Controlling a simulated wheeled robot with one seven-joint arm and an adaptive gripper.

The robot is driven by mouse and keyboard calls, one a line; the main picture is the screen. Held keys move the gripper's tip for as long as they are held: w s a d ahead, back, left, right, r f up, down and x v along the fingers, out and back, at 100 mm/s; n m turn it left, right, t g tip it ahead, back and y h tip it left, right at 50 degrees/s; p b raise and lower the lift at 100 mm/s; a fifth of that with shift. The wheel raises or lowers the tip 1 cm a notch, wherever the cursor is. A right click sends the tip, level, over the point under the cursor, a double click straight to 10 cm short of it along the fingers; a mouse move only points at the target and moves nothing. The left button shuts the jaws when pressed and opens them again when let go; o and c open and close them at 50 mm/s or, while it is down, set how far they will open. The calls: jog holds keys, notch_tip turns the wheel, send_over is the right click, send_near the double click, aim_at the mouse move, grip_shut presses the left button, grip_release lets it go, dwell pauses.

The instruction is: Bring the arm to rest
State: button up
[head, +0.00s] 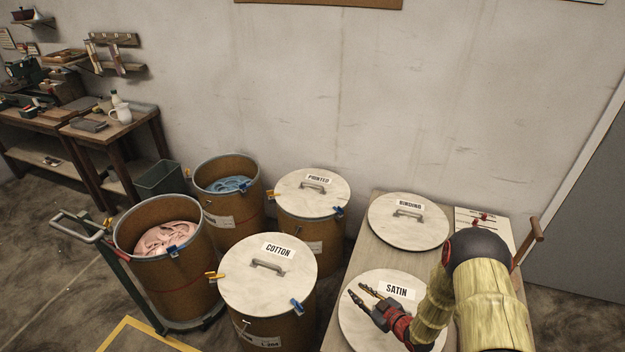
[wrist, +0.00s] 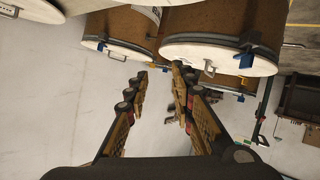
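My gripper (head: 368,300) is at the lower right in the head view, over the round white lid marked SATIN (head: 356,325) on the table. In the wrist view my gripper (wrist: 158,92) has its two fingers apart with nothing between them. The gap between them shows the pale wall. My arm, in a yellowish sleeve, is bent and comes in from the lower right of the head view. The height of the gripper above the lid is hard to tell.
A lid marked BINDING (head: 385,232) lies on the table (head: 372,258). Left of it stand drums with lids marked COTTON (head: 250,295) and PRINTED (head: 325,203). Open drums hold pink cloth (head: 165,240) and blue cloth (head: 230,184). A workbench (head: 135,130) stands far left.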

jog(key=w+d+r+m+h, duration=0.1)
jog(key=w+d+r+h, duration=0.15)
jog(key=r, duration=0.55)
jog(key=w+d+r+m+h, duration=0.1)
jog(key=w+d+r+h, duration=0.2)
jog(key=r, duration=0.5)
jog(key=s+d+r+m+g+h, duration=0.1)
jog(key=s+d+r, duration=0.15)
jog(key=r, duration=0.55)
jog(key=s+d+r+m+g+h, duration=0.1)
jog(key=s+r+m, duration=0.1)
jog(key=s+r, duration=0.35)
jog(key=s+a+r+m+g, duration=0.2)
jog(key=s+r+m, duration=0.1)
jog(key=s+r, duration=0.95)
jog(key=s+a+g, duration=0.1)
jog(key=s+a, duration=0.1)
jog(key=s, duration=0.6)
jog(key=s+a+r+m, duration=0.1)
jog(key=s+a, duration=0.1)
jog(key=s, duration=0.7)
jog(key=shift+a+r+g+y, duration=0.2)
jog(key=shift+r+g+y, duration=0.1)
jog(key=shift+g+y, duration=0.1)
